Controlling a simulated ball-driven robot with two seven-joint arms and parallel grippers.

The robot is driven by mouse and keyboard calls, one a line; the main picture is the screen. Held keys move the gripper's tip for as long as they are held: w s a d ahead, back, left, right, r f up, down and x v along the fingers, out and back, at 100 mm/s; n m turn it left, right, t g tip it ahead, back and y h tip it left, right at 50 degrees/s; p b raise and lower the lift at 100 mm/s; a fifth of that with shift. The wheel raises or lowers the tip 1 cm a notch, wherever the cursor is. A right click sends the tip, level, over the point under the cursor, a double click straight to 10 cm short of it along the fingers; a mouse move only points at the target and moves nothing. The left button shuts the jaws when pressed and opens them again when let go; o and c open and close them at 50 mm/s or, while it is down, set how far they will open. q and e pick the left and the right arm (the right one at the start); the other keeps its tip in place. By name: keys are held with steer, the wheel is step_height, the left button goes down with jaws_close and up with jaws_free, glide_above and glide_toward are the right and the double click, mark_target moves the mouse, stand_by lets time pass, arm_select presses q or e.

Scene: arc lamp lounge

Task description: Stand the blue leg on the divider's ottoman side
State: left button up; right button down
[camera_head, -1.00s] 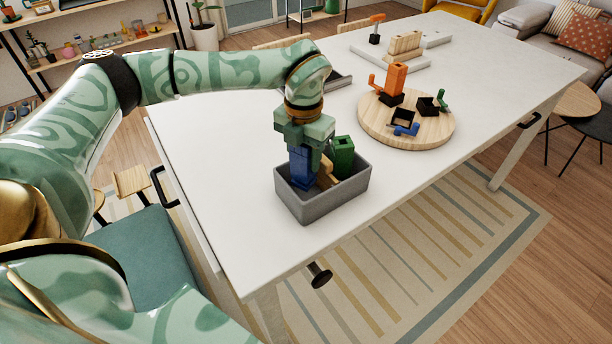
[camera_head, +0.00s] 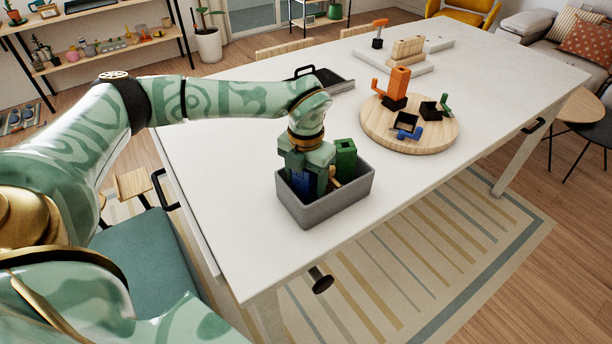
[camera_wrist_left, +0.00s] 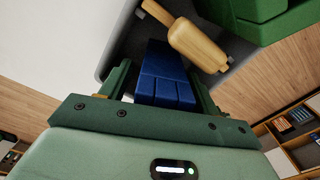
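The blue leg (camera_head: 303,182) stands in a grey open bin (camera_head: 326,210) at the table's near edge. My left gripper (camera_head: 309,178) is down in the bin with its fingers around the leg. In the left wrist view the blue leg (camera_wrist_left: 165,75) lies between the two green fingers, with narrow dark gaps at its sides, so the gripper looks open. A low pale bar (camera_head: 388,62) with a stepped wooden block (camera_head: 406,50) lies across the far table; it may be the divider. A teal cushioned seat (camera_head: 145,265) is at lower left. My right gripper is out of view.
A green block (camera_head: 345,158) and a wooden handle-shaped piece (camera_wrist_left: 198,45) share the bin. A round wooden board (camera_head: 410,135) holds orange, black, blue and green pieces. A dark tray (camera_head: 325,82) lies behind my left arm. The table's front right is clear.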

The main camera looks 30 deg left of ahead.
arm_select(q)
step_height(320, 180, up, 12)
steer(key=shift+f+p, duration=0.1)
steer(key=shift+p, duration=0.95)
steer(key=shift+r, duration=0.3)
